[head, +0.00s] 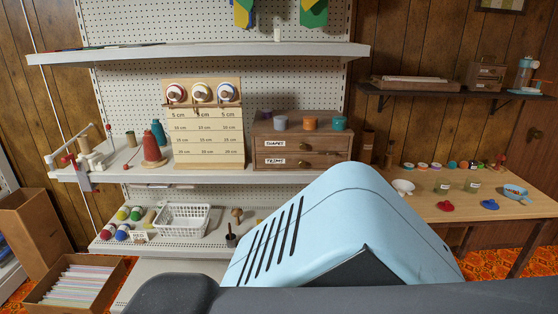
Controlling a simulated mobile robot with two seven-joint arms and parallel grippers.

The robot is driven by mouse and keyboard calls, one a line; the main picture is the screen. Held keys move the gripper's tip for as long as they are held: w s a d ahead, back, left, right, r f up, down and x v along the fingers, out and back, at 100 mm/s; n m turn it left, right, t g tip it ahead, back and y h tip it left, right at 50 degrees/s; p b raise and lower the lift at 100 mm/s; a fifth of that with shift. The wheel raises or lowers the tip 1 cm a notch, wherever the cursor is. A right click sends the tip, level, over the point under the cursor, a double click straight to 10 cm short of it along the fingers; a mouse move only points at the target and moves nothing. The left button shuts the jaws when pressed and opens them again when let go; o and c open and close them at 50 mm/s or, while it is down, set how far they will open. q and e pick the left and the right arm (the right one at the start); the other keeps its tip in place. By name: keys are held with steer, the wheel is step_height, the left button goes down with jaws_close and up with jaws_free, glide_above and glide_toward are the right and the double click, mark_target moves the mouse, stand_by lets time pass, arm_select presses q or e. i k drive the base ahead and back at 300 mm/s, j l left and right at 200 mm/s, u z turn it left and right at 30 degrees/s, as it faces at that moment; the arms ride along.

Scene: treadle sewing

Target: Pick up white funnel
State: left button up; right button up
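A small white bowl-shaped thing (403,187), which looks like the white funnel, sits on the wooden table (520,208) at the right. It is near the table's left visible end, just beyond the upper right edge of a large light-blue slotted part that looks like my own body. Its spout cannot be made out. Neither of my grippers shows in the head view.
A red piece (446,207), a blue piece (490,204), two jars (442,187) and a blue bowl (515,192) stand near it. Several spools line the table's back. A dark shelf (450,92) hangs above.

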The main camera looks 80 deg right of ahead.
mark_target(402, 186)
steer(key=k+z, duration=0.1)
steer(key=z, duration=0.35)
steer(key=l+z, duration=0.1)
steer(key=z, duration=0.35)
steer(key=k+l+z, duration=0.1)
steer(key=z, duration=0.35)
steer(key=k+l+z, duration=0.1)
steer(key=l+z, duration=0.25)
steer(key=k+l+z, duration=0.1)
steer(key=l+z, duration=0.7)
steer(key=l, duration=1.25)
steer(key=i+l+z, duration=0.1)
steer(key=l, duration=0.6)
steer(key=i+l, duration=0.1)
steer(key=l, duration=0.6)
